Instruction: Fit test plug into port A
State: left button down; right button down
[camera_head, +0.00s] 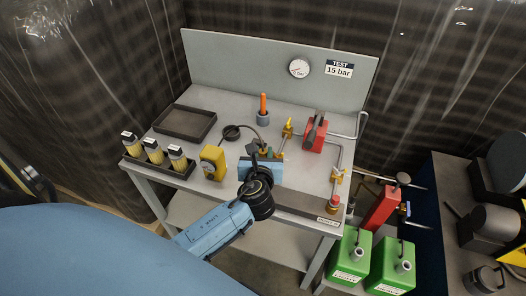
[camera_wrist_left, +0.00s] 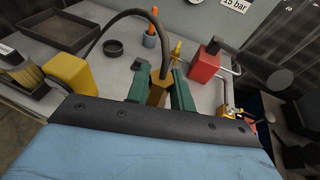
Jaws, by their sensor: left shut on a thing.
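My left gripper (camera_head: 267,154) is above the middle of the grey bench, with its arm coming from the lower left. In the left wrist view its green fingers (camera_wrist_left: 159,82) are shut on a brass fitting, which I take as the test plug (camera_wrist_left: 157,93). A black hose (camera_wrist_left: 122,15) arcs over to the held fitting. Beyond the fingers stands a brass valve with a yellow handle (camera_head: 288,128), joined to the pipework. No port A marking is readable, so I cannot tell which opening it is. My right gripper is out of view.
A red pump box (camera_head: 315,136) stands behind right of the gripper. An orange-handled tool sits in a grey cup (camera_head: 263,117). A yellow block (camera_head: 212,163), a dark tray (camera_head: 185,123) and several yellow-bodied bottles (camera_head: 154,152) are on the left. Metal pipe (camera_head: 338,157) runs along the right side.

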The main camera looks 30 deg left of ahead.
pick_arm(q)
jog(key=shift+f, duration=0.1)
jog(key=shift+f+b, duration=2)
jog(key=shift+f, duration=0.75)
jog(key=shift+p, duration=0.9)
jog(key=shift+f+b, duration=1.45)
jog(key=shift+f, duration=0.6)
jog(key=c, duration=1.1)
grip_release()
jog(key=shift+c, duration=0.2)
jog(key=v, duration=1.3)
jog(key=shift+p, duration=0.4)
